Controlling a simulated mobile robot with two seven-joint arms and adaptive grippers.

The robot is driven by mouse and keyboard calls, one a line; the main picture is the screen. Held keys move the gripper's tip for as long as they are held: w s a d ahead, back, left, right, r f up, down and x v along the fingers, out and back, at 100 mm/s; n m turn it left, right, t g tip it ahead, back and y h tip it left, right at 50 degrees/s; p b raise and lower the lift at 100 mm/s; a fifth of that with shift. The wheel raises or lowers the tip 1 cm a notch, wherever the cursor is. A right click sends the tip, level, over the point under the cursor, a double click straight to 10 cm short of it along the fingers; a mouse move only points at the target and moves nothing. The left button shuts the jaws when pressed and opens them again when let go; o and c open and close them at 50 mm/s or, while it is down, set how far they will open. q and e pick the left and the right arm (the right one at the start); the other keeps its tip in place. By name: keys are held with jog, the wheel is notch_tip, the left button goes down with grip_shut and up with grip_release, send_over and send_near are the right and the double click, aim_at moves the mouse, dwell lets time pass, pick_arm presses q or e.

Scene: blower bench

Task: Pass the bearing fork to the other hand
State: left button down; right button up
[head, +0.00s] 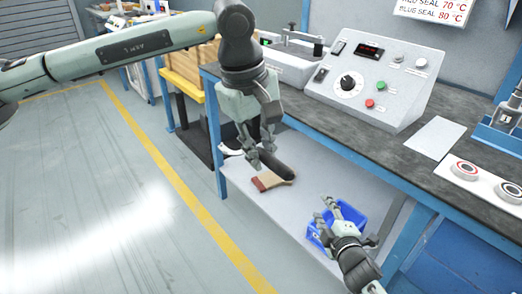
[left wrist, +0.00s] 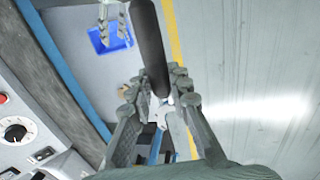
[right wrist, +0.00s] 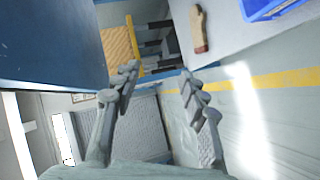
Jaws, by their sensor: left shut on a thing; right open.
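The bearing fork (head: 277,163) shows as a thick black handle below my left gripper (head: 258,152). My left gripper is shut on it, above the lower shelf's height in the picture. In the left wrist view the black handle (left wrist: 150,48) runs up from between the fingers, and a pale metal part shows below it. Much of the metal end is hidden by the fingers. My right gripper (head: 333,212) is open and empty, lower and to the right, apart from the fork. Its spread fingers show in the right wrist view (right wrist: 157,88).
A work glove (right wrist: 198,28) with a red cuff lies on the lower shelf (head: 235,178). A blue bin (head: 351,215) stands there behind my right gripper. The bench top (head: 400,160) holds a control box (head: 372,85) and a seal plate (head: 478,179). Open floor lies left.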

jog(key=s+d+f+m+g+h, duration=0.1)
jog(key=s+d+f+m+g, duration=0.2)
jog(key=s+f, duration=0.4)
jog(key=s+d+f+m+g+h, duration=0.1)
jog(key=s+d+f+m+g, duration=0.3)
jog(key=s, duration=0.9)
jog(key=s+d+f+m+g+h, duration=0.1)
jog(key=s+d+f+m+g, duration=0.2)
jog(key=s+f+m, duration=0.4)
jog(key=s+f+g, duration=0.1)
jog(key=s+f, duration=0.2)
jog(key=shift+d+m+g, duration=0.15)
jog(key=shift+m+g, duration=0.15)
jog(key=shift+g, duration=0.1)
jog(key=shift+s, duration=0.1)
